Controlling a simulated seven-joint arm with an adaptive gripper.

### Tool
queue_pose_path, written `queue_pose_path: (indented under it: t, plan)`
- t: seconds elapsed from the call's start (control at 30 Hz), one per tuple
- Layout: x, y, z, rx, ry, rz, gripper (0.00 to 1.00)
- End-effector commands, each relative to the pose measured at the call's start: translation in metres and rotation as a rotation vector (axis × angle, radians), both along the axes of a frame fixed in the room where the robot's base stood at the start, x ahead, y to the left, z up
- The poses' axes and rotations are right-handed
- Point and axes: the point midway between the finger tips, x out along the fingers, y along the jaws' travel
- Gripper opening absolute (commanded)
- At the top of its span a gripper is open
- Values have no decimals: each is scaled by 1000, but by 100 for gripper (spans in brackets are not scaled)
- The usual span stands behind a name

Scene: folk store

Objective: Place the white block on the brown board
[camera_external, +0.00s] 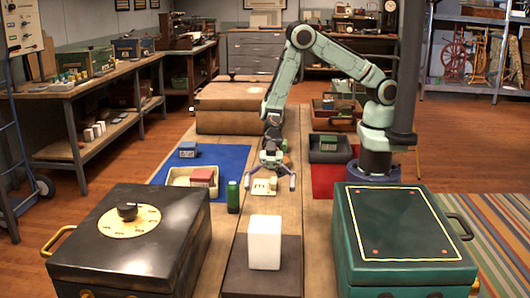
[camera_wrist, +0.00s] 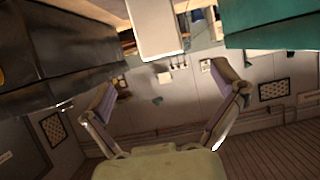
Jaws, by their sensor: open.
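The white block (camera_external: 264,238) is an upright box at the front centre of the table. It appears to stand on the dark brown board (camera_external: 239,278), and its lower end covers part of that board. In the wrist view the white block (camera_wrist: 155,28) is at the top centre, cut by the frame edge. My gripper (camera_external: 272,182) is open, behind the block and clear of it, with its fingers spread low over the table. In the wrist view my gripper (camera_wrist: 163,88) shows both fingers wide apart with nothing held between them.
A black case (camera_external: 125,245) with a dial stands front left and a green case (camera_external: 402,235) front right. A green cylinder (camera_external: 233,197) stands left of my gripper. Trays sit on a blue mat (camera_external: 222,158) and a red mat (camera_external: 325,183). A brown chest (camera_external: 235,108) is behind.

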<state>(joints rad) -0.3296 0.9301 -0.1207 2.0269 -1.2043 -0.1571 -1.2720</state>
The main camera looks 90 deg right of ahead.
Motion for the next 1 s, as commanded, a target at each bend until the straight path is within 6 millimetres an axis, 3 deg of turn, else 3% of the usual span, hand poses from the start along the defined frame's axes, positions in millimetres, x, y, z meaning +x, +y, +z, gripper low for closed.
queue_pose_path:
  t: [0.13,0.27,0.37,0.5,0.6,0.8,1.0]
  plan:
    - [-2,-30,36,-147,62,-16,94]
    - [-17,-87,71,-390,195,-137,94]
    - [-40,-140,94,-577,325,-317,94]
    - [-85,-212,120,-778,528,-664,94]
    - [-121,-249,132,-855,666,-908,94]
    - [-167,-283,140,-895,841,-1207,94]
    - [-174,-287,141,-899,871,-1251,94]
